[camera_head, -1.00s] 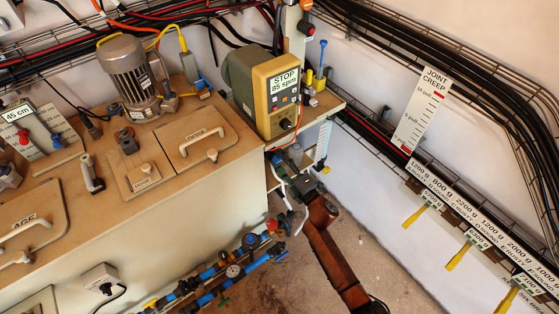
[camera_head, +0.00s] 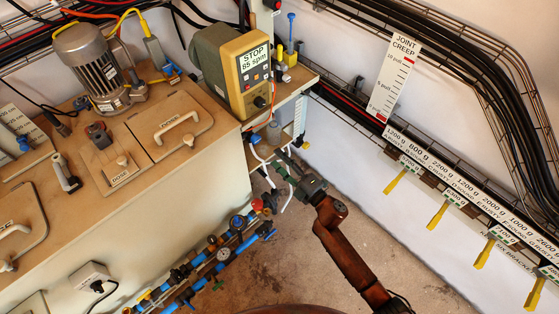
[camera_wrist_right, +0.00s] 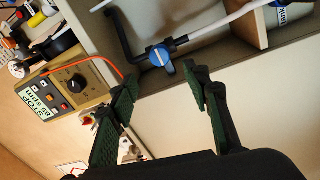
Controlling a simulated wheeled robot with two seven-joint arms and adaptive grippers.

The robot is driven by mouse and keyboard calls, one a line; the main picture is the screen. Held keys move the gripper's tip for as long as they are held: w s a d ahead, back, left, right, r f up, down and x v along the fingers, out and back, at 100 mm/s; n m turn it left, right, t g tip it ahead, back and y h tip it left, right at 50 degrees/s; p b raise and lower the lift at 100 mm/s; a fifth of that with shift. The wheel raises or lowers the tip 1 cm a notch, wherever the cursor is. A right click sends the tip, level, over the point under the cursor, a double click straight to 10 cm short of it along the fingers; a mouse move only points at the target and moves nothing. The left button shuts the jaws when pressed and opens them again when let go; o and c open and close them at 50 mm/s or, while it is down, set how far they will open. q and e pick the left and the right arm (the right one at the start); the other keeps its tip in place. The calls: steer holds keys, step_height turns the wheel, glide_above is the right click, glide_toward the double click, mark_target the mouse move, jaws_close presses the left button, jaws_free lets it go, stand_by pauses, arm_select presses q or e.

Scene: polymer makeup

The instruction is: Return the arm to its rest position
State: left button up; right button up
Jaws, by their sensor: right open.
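My right arm comes in from the bottom of the head view. Its gripper (camera_head: 285,166) is in front of the open shelf below the yellow control box. In the right wrist view the two green-padded fingers (camera_wrist_right: 165,100) are spread apart with nothing between them. Beyond the fingers are a blue valve handle (camera_wrist_right: 158,55) on a pipe and the shelf edge; the fingers appear clear of them. My left gripper is not in view.
A yellow control box (camera_head: 250,75) reading STOP stands on the cabinet corner. Blue pipes with gauges (camera_head: 215,258) run low along the cabinet front. A weight rail with yellow tags (camera_head: 440,212) lines the right wall. Bare floor (camera_head: 290,255) lies beside my arm.

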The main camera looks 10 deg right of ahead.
stand_by(0.4)
